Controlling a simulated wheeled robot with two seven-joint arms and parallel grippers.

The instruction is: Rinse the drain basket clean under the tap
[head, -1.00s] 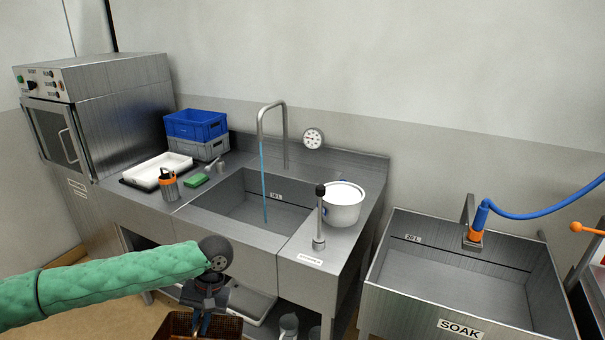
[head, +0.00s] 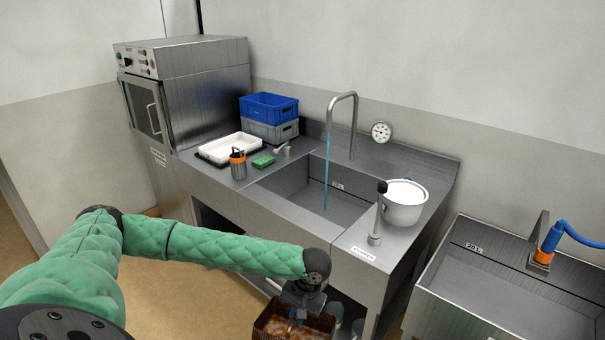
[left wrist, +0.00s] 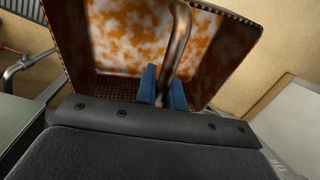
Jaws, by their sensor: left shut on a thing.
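The drain basket (head: 272,325) is a brown, perforated box at the bottom of the head view, in front of the sink's front panel and below the counter. In the left wrist view the basket (left wrist: 122,45) shows orange and whitish grime on its inner walls. My left gripper (head: 299,309) is shut on the basket's curved handle; its blue fingers (left wrist: 163,88) pinch the bar. The tap (head: 353,125) arches over the sink basin (head: 325,197), and a thin blue stream of water (head: 328,160) falls into it. My right gripper is not in view.
A lever (head: 377,215) and a white-topped pot (head: 404,204) stand right of the basin. Left of it are a green sponge (head: 263,161), an orange-banded container (head: 238,166), a white tray (head: 231,147) and stacked crates (head: 269,108). The soak sink (head: 500,290) is at far right.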

